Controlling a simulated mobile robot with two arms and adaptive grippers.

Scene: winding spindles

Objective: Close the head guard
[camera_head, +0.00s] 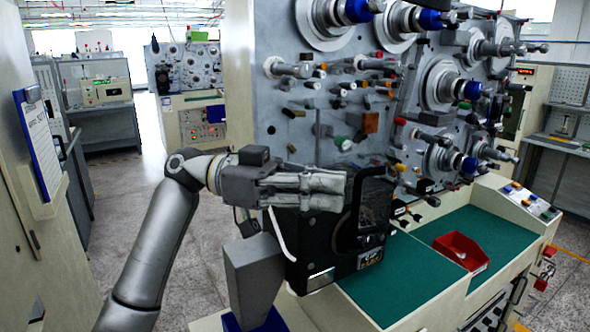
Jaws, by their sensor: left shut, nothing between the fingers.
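A black unit (312,240) stands at the front of the winding machine, at the left end of its green worktop. A dark framed panel (374,208) on its right side looks like the head guard, standing upright. I cannot tell how far open it is. My left gripper (340,190) is shut and empty, with its fingers pointing right across the top of the black unit. The fingertips are close to the panel's left edge; I cannot tell whether they touch. My gripper hides part of the unit's top. My right gripper is not in view.
The machine's upright face (290,130) carries several spindles, rollers and pegs just above and beyond my gripper. A red bin (461,254) sits on the green worktop (420,278). A grey block (254,276) stands left of the black unit. Floor at left is clear.

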